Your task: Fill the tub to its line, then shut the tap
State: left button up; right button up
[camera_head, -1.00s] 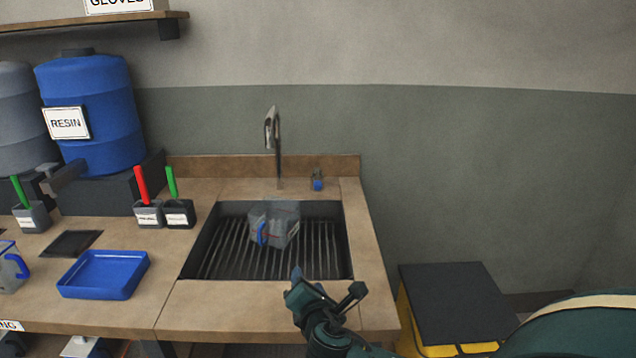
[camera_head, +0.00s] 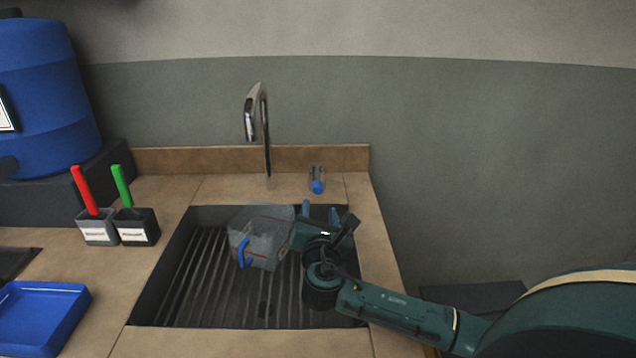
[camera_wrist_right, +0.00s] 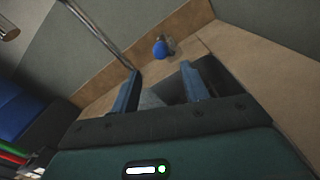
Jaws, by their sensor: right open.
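The clear tub (camera_head: 268,236) with a blue handle stands on the ribbed floor of the sink (camera_head: 190,268), below the chrome spout (camera_head: 256,112). In the right wrist view nothing is between the fingers (camera_wrist_right: 163,88). My left gripper is not in view.
A blue tray (camera_head: 42,318) lies on the counter at the left. Two small holders with a red handle (camera_head: 84,190) and a green handle (camera_head: 121,186) stand behind it. A blue drum (camera_head: 45,100) is at the back left. A low backsplash (camera_head: 220,159) runs behind the sink.

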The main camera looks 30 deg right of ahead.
aim_at(318, 190)
jog(key=x, duration=1.2)
jog(key=shift+s, duration=0.1)
jog(key=shift+c, duration=0.5)
grip_shut()
